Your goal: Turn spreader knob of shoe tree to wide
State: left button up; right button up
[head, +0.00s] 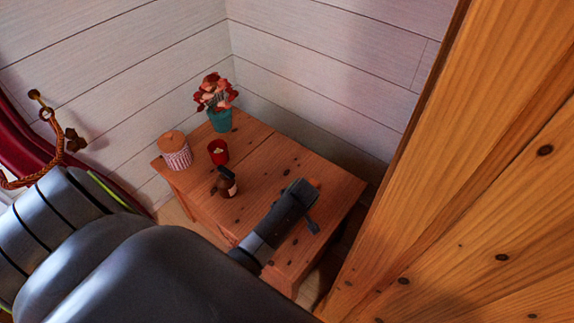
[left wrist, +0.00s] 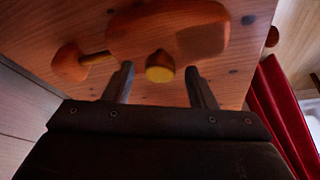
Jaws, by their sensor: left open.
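The shoe tree shows in the left wrist view as an orange-brown wooden front part (left wrist: 165,32), a rounded heel block (left wrist: 70,63) and a thin metal rod (left wrist: 97,57) between them. Its yellow-ended spreader knob (left wrist: 160,74) sticks out towards my left gripper (left wrist: 160,82), between the two fingertips as seen there. The fingers are apart, and I cannot tell how deep the knob sits between them. In the head view my left gripper (head: 300,203) is over the right part of the table and hides nearly all of the shoe tree; only an orange bit (head: 315,183) shows. My right gripper is out of view.
The wooden table (head: 272,158) also holds a potted plant (head: 221,120), a striped lidded jar (head: 175,155), a red candle cup (head: 218,153) and a small brown bottle (head: 228,187). Plank walls (head: 320,60) stand behind. A large wooden panel (head: 480,200) stands close on the right.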

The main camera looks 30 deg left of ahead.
pick_arm(q)
jog(key=shift+f, duration=0.1)
jog(key=c, duration=1)
jog(key=shift+o, duration=0.2)
